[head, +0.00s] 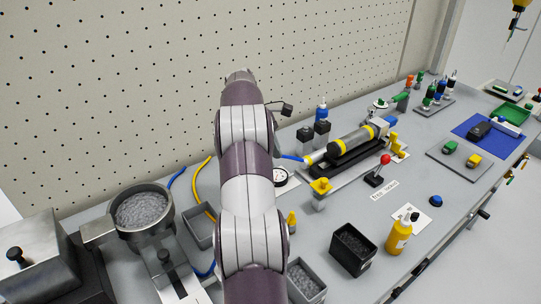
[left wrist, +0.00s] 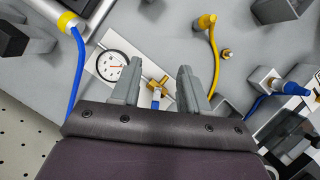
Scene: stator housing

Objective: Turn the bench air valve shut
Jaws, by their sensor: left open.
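The air valve (left wrist: 160,84) is a small brass fitting with a white and blue part below it, seen in the left wrist view. It sits on a white plate beside a round dial gauge (left wrist: 112,66). My left gripper (left wrist: 160,68) is open, with one finger on each side of the valve in the picture; I cannot tell whether either finger touches it. In the head view the gauge (head: 281,177) shows just right of my left arm, which hides the valve and the gripper's fingertips. My right gripper is not in view.
A blue hose (left wrist: 77,75) and a yellow hose (left wrist: 214,60) run near the gripper. A yellow-banded cylinder (head: 350,146) in a black cradle lies to the right, with a red-knobbed lever (head: 379,170) before it. A pegboard wall (head: 120,90) stands behind the bench.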

